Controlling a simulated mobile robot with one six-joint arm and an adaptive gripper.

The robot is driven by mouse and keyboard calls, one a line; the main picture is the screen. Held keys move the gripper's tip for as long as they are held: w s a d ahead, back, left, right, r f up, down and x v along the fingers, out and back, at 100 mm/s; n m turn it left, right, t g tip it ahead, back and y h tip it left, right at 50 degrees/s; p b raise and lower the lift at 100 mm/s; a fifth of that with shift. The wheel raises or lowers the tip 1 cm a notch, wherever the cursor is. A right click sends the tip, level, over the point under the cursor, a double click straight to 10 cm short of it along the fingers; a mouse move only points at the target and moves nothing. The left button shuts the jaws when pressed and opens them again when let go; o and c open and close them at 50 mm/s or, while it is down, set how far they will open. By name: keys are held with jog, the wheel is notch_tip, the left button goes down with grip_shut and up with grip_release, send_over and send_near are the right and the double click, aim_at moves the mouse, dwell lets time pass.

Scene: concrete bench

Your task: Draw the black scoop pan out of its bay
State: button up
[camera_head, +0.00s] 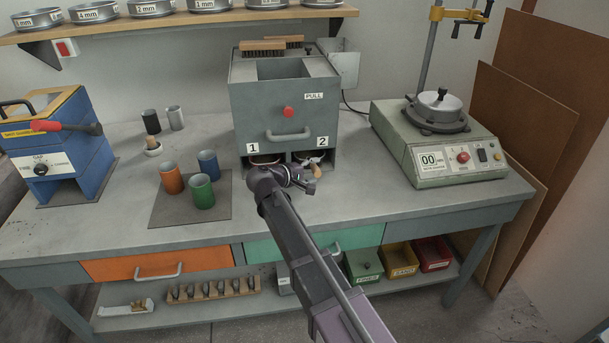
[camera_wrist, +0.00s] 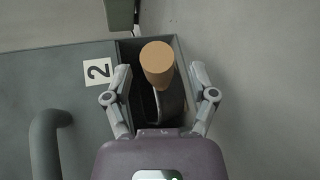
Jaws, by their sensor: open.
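The grey splitter box (camera_head: 285,110) stands on the bench with two low bays marked 1 and 2. In bay 2 a pan shows its tan wooden handle (camera_head: 316,172), which points out at the front. In the wrist view the handle's round end (camera_wrist: 157,60) faces me, with the dark curved pan (camera_wrist: 172,105) partly visible behind it. My gripper (camera_wrist: 160,75) is open, one finger on each side of the handle, with a gap on both sides. In the head view my gripper (camera_head: 309,163) is at the mouth of bay 2. Most of the pan is hidden inside.
Bay 1 holds another pan (camera_head: 265,158), mostly hidden by my wrist. The box's pull handle (camera_head: 289,135) is above the bays. Coloured cups (camera_head: 202,190) stand on a mat to the left. A green shaker (camera_head: 440,140) is at right. The bench front right of bay 2 is clear.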

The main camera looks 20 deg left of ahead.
jog(key=shift+w+d+f, duration=0.2)
jog(key=shift+w, duration=0.25)
grip_shut()
jog(key=shift+s+d, duration=0.15)
jog(key=shift+s, duration=0.05)
